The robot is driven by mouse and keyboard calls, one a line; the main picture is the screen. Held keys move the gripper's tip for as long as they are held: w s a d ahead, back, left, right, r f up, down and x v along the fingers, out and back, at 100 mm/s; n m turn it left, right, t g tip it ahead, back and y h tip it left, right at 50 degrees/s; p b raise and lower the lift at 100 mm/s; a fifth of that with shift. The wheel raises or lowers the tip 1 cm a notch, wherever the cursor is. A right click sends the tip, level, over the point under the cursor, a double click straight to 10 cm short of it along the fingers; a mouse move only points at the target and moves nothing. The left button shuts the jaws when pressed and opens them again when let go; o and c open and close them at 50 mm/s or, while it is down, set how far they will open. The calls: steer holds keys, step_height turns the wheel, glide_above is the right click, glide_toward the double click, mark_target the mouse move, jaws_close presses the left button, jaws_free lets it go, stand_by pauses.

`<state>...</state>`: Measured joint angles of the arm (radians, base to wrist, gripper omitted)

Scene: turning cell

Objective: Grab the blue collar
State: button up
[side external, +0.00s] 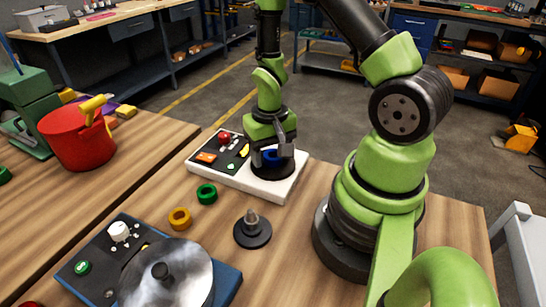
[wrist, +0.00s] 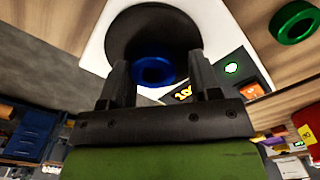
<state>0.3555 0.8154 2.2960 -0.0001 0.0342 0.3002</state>
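The blue collar (wrist: 153,70) is a small ring on a round black base (wrist: 125,38) that stands on a white-topped control box. In the side external view the blue collar (side external: 270,156) is partly hidden by my gripper (side external: 284,147), which points down at it. In the wrist view my gripper (wrist: 158,72) is open, with one finger on each side of the collar and a gap to each finger. I cannot tell whether the fingertips are down level with the collar or still above it.
The control box (side external: 216,176) carries a red knob and coloured buttons. A green ring (side external: 206,194), an orange ring (side external: 180,218) and a black stepped post (side external: 252,230) stand on the wooden table. A metal disc machine (side external: 170,275) is at the front; a red pot (side external: 77,138) is at left.

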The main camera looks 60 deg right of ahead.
steer(key=c, duration=0.7)
steer(key=shift+r, duration=0.15)
